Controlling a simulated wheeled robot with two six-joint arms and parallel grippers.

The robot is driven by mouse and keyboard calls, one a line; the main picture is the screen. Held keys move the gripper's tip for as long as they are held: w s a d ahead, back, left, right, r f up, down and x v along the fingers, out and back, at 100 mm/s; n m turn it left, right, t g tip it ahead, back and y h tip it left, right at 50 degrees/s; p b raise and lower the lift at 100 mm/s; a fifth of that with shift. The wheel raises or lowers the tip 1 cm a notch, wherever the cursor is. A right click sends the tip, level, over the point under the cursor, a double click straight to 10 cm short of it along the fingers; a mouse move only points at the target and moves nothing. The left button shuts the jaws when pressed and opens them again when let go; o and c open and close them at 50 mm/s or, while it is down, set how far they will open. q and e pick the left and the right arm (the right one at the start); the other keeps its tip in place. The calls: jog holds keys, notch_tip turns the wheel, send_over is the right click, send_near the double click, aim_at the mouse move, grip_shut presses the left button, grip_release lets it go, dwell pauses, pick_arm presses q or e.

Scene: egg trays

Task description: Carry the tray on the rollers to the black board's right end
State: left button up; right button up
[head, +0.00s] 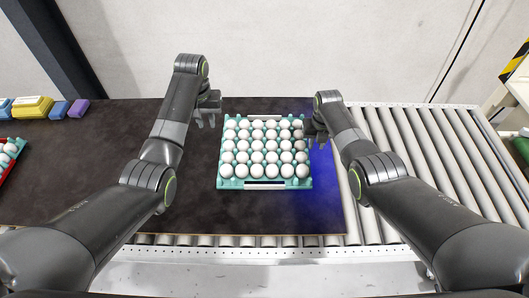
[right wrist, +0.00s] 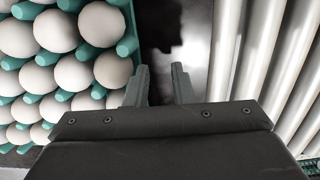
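A teal tray (head: 223,184) full of white eggs lies flat on the black board (head: 110,185), near its right end, in the head view. My left gripper (head: 206,121) is off the tray's far left corner, apart from it, with its fingers spread and empty. My right gripper (head: 317,140) is close beside the tray's right side. In the right wrist view its two fingers (right wrist: 160,88) are apart with nothing between them, and the tray (right wrist: 128,20) is to their left. Whether the near finger touches the tray I cannot tell. The rollers (head: 440,145) at the right are bare.
A red tray (head: 20,155) with eggs is cut off at the left edge. Yellow (head: 33,107), blue (head: 60,109) and purple (head: 79,108) blocks stand at the back left. A blue glow (head: 325,195) lights the board's right end. The board between the trays is clear.

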notch_tip(320, 180, up, 12)
jog(key=shift+s+f, duration=0.2)
jog(key=shift+s, duration=0.25)
dwell(0.5)
